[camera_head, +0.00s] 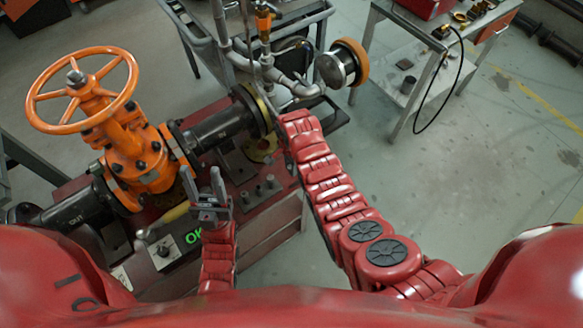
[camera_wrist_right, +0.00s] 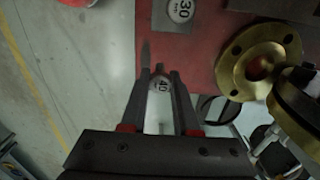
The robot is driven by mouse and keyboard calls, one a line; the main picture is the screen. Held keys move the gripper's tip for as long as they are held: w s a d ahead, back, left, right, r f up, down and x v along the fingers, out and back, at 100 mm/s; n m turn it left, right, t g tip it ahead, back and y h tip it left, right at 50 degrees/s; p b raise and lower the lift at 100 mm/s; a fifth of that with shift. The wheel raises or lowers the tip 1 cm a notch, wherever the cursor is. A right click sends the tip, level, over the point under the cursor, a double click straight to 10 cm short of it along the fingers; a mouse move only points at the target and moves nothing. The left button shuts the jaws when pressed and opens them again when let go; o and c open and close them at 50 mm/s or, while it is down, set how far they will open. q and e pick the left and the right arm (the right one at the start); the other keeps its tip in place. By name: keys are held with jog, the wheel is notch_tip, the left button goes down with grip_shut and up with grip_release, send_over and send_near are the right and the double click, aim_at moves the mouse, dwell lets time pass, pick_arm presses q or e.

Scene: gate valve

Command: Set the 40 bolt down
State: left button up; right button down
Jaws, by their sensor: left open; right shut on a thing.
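In the right wrist view my right gripper (camera_wrist_right: 162,92) is shut on the 40 bolt (camera_wrist_right: 160,84), whose round grey head shows "40" between the fingertips. The bolt is at the edge of the red bench top (camera_wrist_right: 212,75); I cannot tell whether it touches the bench. In the head view my right arm reaches up to the bench's right end and hides most of that gripper. My left gripper (camera_head: 209,203) is open and empty, pointing up in front of the orange gate valve (camera_head: 137,155).
A grey block marked "30" (camera_wrist_right: 175,14) lies on the bench, near a brass flange ring (camera_wrist_right: 258,60). Several grey bolts stand on the bench (camera_head: 262,190). A side table (camera_head: 408,75) stands right; open floor lies between.

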jog(key=shift+w+d, duration=0.1)
jog(key=shift+w, duration=0.4)
jog(key=shift+f, duration=0.65)
jog(key=shift+f+b, duration=0.5)
jog(key=shift+f, duration=0.65)
jog(key=c, duration=0.7)
grip_release()
jog(key=shift+f, duration=0.1)
jog(key=shift+o, duration=0.2)
